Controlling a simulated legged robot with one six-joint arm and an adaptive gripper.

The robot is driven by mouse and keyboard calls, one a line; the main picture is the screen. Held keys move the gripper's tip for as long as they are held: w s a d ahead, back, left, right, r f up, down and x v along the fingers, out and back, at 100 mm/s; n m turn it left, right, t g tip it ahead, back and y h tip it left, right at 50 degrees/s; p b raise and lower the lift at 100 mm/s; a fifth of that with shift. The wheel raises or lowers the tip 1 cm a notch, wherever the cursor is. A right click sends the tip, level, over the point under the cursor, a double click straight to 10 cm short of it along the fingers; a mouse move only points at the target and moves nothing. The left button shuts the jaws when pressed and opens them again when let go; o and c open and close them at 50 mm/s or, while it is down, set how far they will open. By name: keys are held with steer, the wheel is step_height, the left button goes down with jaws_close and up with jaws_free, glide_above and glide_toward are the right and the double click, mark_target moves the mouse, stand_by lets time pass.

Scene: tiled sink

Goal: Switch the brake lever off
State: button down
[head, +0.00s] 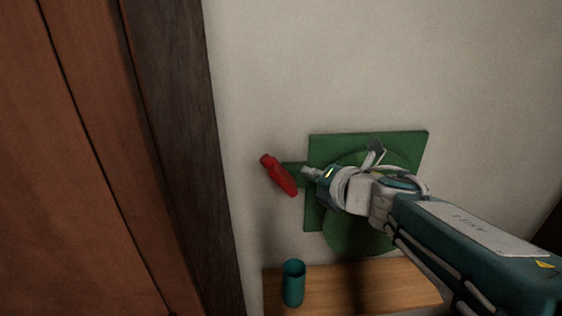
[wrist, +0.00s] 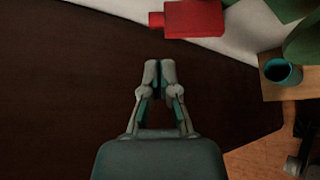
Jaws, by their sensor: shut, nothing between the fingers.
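The brake lever is a red handle (head: 279,175) on a short green arm that sticks out to the left of a green wall plate (head: 325,145). The handle slants, with its upper end to the left. My gripper (head: 308,173) is just right of the handle in the head view, in front of the plate. In the wrist view the red handle (wrist: 193,19) lies at the top, beyond and a little right of the fingertips (wrist: 159,65). The fingers are shut and empty, and a gap shows between them and the handle. My arm hides part of the plate and its round green part.
A teal cup (head: 293,284) stands on a wooden shelf (head: 365,288) below the plate; the cup (wrist: 282,73) also shows at right in the wrist view. A dark wooden post (head: 180,130) stands to the left. Bare wall lies between post and handle.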

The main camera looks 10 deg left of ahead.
mark_target(269, 165)
steer(key=x, duration=0.3)
steer(key=a+x, duration=0.1)
steer(key=x, duration=0.3)
steer(key=s+x, duration=0.1)
steer(key=x, duration=0.2)
steer(key=shift+a, duration=0.25)
steer(key=shift+w+f, duration=0.15)
steer(key=shift+w, duration=0.6)
steer(key=shift+a+f, duration=0.2)
steer(key=shift+a, duration=0.35)
steer(key=shift+a+f+n+h, duration=0.15)
steer(key=shift+a+n+h, duration=0.05)
steer(key=shift+n+h, duration=0.1)
steer(key=shift+d, duration=0.25)
steer(key=shift+a, duration=0.15)
steer(key=shift+a+f, duration=0.1)
steer(key=shift+w+d, duration=0.15)
steer(key=shift+d, duration=0.1)
